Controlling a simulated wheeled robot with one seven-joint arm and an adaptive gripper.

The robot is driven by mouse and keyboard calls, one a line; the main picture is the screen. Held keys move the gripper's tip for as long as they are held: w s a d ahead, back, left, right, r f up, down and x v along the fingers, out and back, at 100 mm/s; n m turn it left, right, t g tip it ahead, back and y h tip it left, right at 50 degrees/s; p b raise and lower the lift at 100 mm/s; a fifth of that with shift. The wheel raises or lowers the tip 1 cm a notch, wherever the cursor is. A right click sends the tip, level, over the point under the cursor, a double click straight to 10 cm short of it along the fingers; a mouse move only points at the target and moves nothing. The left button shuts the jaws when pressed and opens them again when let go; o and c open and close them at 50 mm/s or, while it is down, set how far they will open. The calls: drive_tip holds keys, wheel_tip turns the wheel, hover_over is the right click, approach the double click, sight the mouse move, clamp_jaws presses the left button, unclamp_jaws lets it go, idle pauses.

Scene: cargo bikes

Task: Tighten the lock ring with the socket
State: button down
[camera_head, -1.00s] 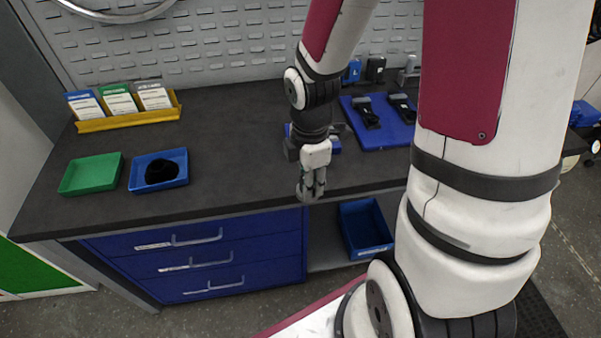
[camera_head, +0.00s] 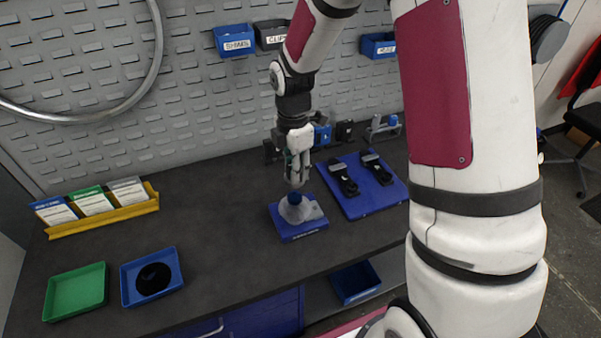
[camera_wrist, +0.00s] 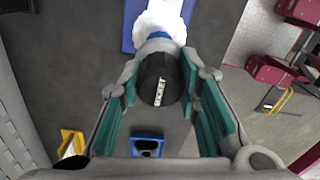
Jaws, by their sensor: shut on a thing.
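My gripper (camera_head: 296,181) points down above a blue fixture block (camera_head: 288,229) on the bench, its fingers around a black cylindrical socket (camera_wrist: 158,80) with a white label. In the wrist view the socket sits between the teal-padded fingers. A pale, rounded hub-like part (camera_head: 297,209) stands on the block, with a blue band (camera_head: 295,197) at its top. The band also shows beyond the socket in the wrist view (camera_wrist: 158,35). I cannot tell whether the band belongs to the socket or the part, or whether they touch. I cannot make out the lock ring.
A blue mat (camera_head: 357,201) with two black clamp-like items lies right of the block. A green tray (camera_head: 76,293) and a blue tray (camera_head: 130,292) holding a black round item are at left. A yellow card rack (camera_head: 103,222) stands behind them. The bench middle is clear.

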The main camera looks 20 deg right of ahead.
sight(295, 196)
drive_tip(key=shift+w+f+b, duration=0.15)
drive_tip(key=shift+f+b, duration=0.35)
drive_tip(key=shift+f, duration=0.85)
drive_tip(key=shift+f+b, duration=0.35)
drive_tip(key=shift+f, duration=1.2)
drive_tip(key=shift+f, duration=0.5)
drive_tip(key=c, duration=2)
unclamp_jaws()
clamp_jaws()
drive_tip(key=m, duration=0.6)
drive_tip(key=shift+f+p, duration=0.1)
drive_tip(key=shift+p, duration=0.2)
drive_tip(key=shift+s+m, duration=0.2)
drive_tip(key=shift+m, duration=0.1)
